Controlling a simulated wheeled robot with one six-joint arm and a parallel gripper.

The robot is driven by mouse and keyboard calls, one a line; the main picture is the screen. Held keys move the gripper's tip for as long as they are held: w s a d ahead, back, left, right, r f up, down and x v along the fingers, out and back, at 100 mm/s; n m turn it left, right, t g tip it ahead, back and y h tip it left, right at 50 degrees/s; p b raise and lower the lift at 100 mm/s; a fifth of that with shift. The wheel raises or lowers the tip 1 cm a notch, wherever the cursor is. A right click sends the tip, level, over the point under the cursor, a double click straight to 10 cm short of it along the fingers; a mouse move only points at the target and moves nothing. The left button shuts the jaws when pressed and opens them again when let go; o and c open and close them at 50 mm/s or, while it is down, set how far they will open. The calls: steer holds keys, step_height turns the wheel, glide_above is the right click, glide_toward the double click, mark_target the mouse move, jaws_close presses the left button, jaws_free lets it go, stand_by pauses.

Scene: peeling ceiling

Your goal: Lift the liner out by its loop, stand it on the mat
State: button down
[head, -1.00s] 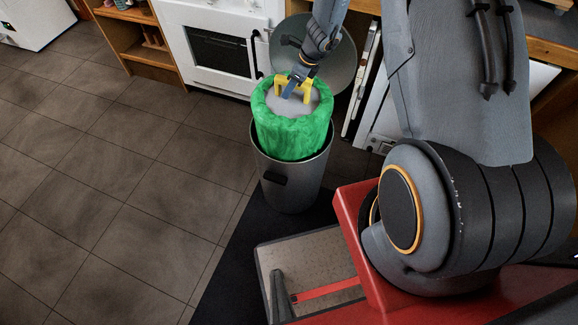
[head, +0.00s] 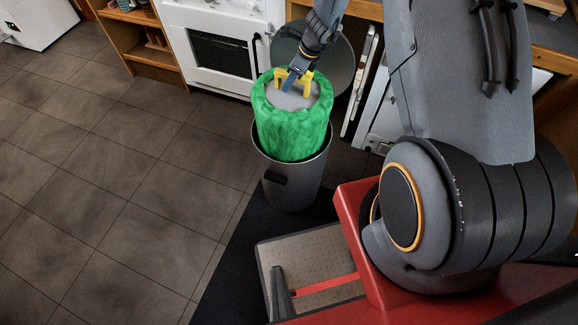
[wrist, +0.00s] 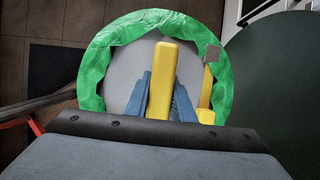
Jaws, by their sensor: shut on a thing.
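The liner (head: 293,135) is a green, crinkled cylinder with a grey top and a yellow loop (head: 307,84). It stands upright, raised well above the rim of a grey bin (head: 292,190), with its lower end hidden inside. My gripper (head: 290,83) is shut on the loop from above. In the wrist view, my blue fingers (wrist: 161,100) are on either side of the loop's yellow bar, over the grey top. A dark mat (head: 228,285) lies on the floor around the bin's foot and in front of it.
The bin's round grey lid (head: 345,65) stands open behind the liner. A white oven (head: 222,50) and a wooden shelf (head: 150,60) are at the back. The tiled floor (head: 110,190) on the left is clear.

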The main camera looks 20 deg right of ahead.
steer(key=shift+w+r+p, duration=0.15)
steer(key=shift+r+p, duration=1.35)
steer(key=shift+r, duration=1.5)
step_height(320, 180, up, 24)
steer(key=shift+f, duration=0.2)
stand_by(2.0)
stand_by(0.4)
